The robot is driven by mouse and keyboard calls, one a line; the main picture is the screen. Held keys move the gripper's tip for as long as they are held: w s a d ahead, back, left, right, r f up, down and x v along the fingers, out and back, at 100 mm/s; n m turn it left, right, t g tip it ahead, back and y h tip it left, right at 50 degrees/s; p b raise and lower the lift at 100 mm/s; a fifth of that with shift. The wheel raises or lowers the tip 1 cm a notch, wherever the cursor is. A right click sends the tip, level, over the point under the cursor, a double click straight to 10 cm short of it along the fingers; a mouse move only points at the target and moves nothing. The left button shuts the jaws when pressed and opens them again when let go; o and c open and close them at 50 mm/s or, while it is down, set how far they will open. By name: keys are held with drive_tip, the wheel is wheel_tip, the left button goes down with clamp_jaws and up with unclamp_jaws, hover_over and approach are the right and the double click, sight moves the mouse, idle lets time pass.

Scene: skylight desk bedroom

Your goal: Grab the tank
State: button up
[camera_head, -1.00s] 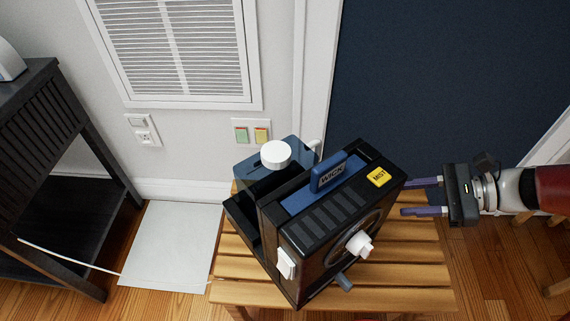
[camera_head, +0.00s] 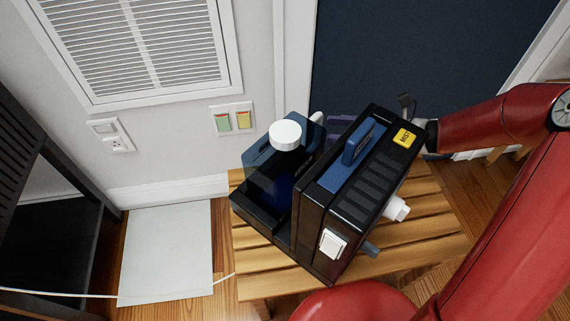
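The tank (camera_head: 264,158) is a dark blue, see-through container with a round white cap (camera_head: 285,135). It sits in the black base at the back left of a black humidifier (camera_head: 365,185). My gripper (camera_head: 345,119) is behind the humidifier, to the right of the tank. Only a bit of a purple finger shows above the humidifier's top edge, close to the tank's right side. The rest of the gripper is hidden by the humidifier body, so its opening and any contact with the tank cannot be seen.
The humidifier stands on a slatted wooden stool (camera_head: 262,284). It has a blue wick handle (camera_head: 357,146), a yellow mist label, a white switch and a white knob. A wall with sockets and a vent is behind; a dark shelf (camera_head: 60,215) stands left.

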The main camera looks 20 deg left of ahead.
drive_tip(key=shift+x, duration=1.25)
drive_tip(key=shift+c, duration=0.5)
clamp_jaws()
drive_tip(key=shift+r, duration=0.1)
